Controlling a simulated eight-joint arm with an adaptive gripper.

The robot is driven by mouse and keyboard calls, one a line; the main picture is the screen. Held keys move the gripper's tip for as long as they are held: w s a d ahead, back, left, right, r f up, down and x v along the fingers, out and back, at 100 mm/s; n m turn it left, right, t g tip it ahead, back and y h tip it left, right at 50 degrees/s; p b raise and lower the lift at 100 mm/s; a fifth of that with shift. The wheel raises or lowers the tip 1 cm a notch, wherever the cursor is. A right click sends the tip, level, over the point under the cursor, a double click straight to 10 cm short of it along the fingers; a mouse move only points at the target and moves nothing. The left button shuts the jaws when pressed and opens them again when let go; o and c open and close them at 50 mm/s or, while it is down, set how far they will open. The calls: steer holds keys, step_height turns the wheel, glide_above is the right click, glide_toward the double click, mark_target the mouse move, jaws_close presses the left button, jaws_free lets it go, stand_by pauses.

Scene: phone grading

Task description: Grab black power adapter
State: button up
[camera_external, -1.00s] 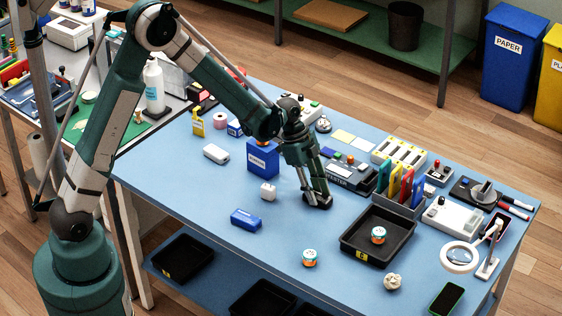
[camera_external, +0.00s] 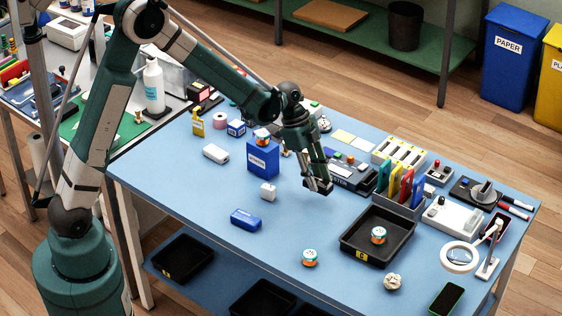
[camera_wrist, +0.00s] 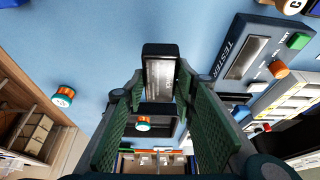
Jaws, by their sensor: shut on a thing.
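The black power adapter (camera_external: 319,188) is a small dark block with a grey printed label on one face. My gripper (camera_external: 316,180) is shut on it and holds it a little above the blue table, left of the tester. In the wrist view the adapter (camera_wrist: 160,52) sits between the two green-padded fingers of my gripper (camera_wrist: 160,92), and its label faces the camera. The fingers hide part of its sides.
The tester (camera_external: 352,176) lies just right of my gripper. A blue box (camera_external: 263,160), a white block (camera_external: 268,191) and a blue block (camera_external: 245,219) stand to the left. The table's front middle is mostly clear.

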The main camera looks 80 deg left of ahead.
mark_target(322, 183)
steer(key=shift+r, duration=2.2)
